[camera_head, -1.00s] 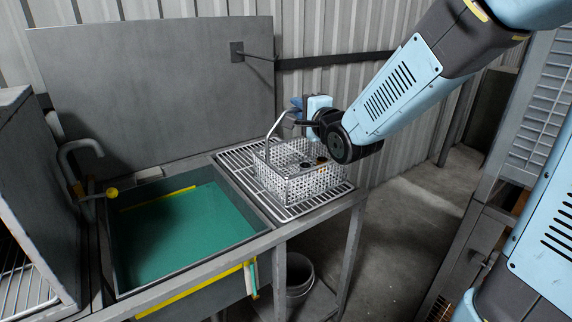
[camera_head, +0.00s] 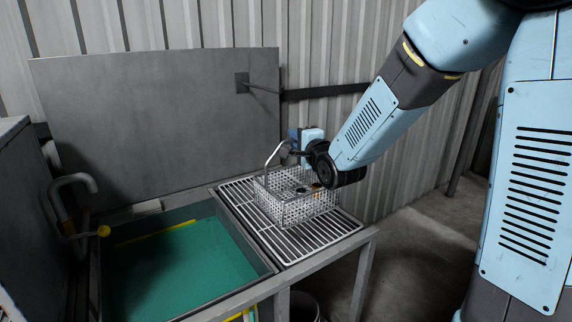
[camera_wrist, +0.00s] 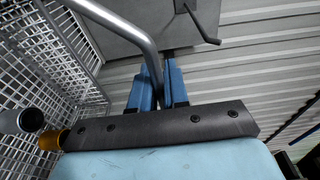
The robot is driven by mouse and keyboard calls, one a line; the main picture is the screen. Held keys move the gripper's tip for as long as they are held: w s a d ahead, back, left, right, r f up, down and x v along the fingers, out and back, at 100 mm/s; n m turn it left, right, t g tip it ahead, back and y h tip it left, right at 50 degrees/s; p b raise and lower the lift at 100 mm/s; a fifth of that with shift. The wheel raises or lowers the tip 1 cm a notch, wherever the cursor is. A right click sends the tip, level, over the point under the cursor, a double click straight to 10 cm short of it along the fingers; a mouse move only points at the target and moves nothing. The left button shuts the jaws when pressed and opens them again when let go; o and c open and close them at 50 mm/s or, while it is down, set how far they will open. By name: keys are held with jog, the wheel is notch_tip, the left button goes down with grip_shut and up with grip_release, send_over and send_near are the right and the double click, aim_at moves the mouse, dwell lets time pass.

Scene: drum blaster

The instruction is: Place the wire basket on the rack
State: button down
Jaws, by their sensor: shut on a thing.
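The wire basket (camera_head: 306,207) is a perforated metal basket with a tall bent handle (camera_head: 271,160). It sits on or just above the rack (camera_head: 328,236), a grid of metal bars right of the tank; I cannot tell whether its underside touches the bars. Dark round parts and an orange-brown one show inside it. My gripper (camera_wrist: 163,88) is shut on the handle, its blue fingers on either side of the grey tube in the wrist view. The basket's mesh (camera_wrist: 45,65) fills the left of that view. In the head view my gripper (camera_head: 292,148) is partly hidden by the wrist.
A tank (camera_head: 262,262) of green liquid with a dark rim lies left of the rack. A tap-like pipe (camera_head: 72,190) stands at its left. A raised lid panel (camera_head: 150,120) and a corrugated wall (camera_head: 345,50) stand behind. Bare rack bars show around the basket.

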jog(key=w+f, duration=0.2)
jog(key=w+a+f, duration=0.1)
jog(key=w, duration=0.1)
jog(key=w+a+f, duration=0.1)
jog(key=w+f, duration=0.1)
jog(key=shift+w+f, duration=0.35)
jog(key=f, duration=0.2)
jog(key=w+f, duration=0.1)
jog(key=f, duration=0.1)
jog(key=shift+w+a+f, duration=0.1)
jog(key=shift+a+f, duration=0.1)
jog(key=shift+f, duration=0.1)
jog(key=c, duration=1.1)
grip_release()
jog(key=v, duration=1.2)
